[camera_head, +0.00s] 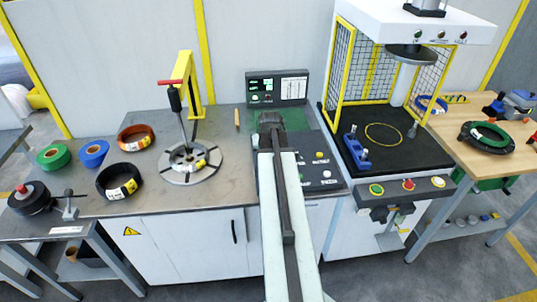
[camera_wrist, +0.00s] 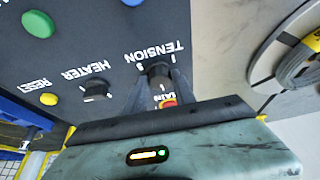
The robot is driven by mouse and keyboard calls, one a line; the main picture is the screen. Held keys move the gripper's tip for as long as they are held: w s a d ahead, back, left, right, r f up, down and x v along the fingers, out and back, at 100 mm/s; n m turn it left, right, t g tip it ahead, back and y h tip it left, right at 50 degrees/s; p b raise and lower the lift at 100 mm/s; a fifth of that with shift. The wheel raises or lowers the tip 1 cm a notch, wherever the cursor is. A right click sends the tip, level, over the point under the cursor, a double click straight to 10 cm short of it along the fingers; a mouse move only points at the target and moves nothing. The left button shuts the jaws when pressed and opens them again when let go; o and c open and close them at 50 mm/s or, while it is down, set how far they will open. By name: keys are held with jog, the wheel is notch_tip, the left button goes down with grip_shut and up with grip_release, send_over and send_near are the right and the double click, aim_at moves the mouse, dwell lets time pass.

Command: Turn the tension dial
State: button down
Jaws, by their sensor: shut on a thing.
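The tension dial (camera_wrist: 158,72) is a black knob beside the printed word TENSION on the dark control panel, in the wrist view. My gripper (camera_wrist: 158,80) is shut on it, with one finger on either side. The fingers hide part of the knob and its scale, so I cannot tell its exact setting. In the head view my gripper (camera_head: 270,122) is over the upper part of the control panel (camera_head: 333,172), and my arm hides the dial there.
The black heater knob (camera_wrist: 97,92), yellow reset button (camera_wrist: 48,99) and a red-and-yellow main switch (camera_wrist: 168,103) are close to my gripper. A display (camera_head: 278,88) stands behind the panel. Left are the round turntable (camera_head: 180,176) and lever press; right is the caged station (camera_head: 405,150).

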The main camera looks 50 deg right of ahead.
jog(key=shift+m+h, duration=0.3)
jog(key=shift+m, duration=0.2)
jog(key=c, duration=1)
grip_release()
jog(key=shift+c, duration=0.2)
jog(key=p+v, duration=0.7)
jog(key=shift+r, duration=0.45)
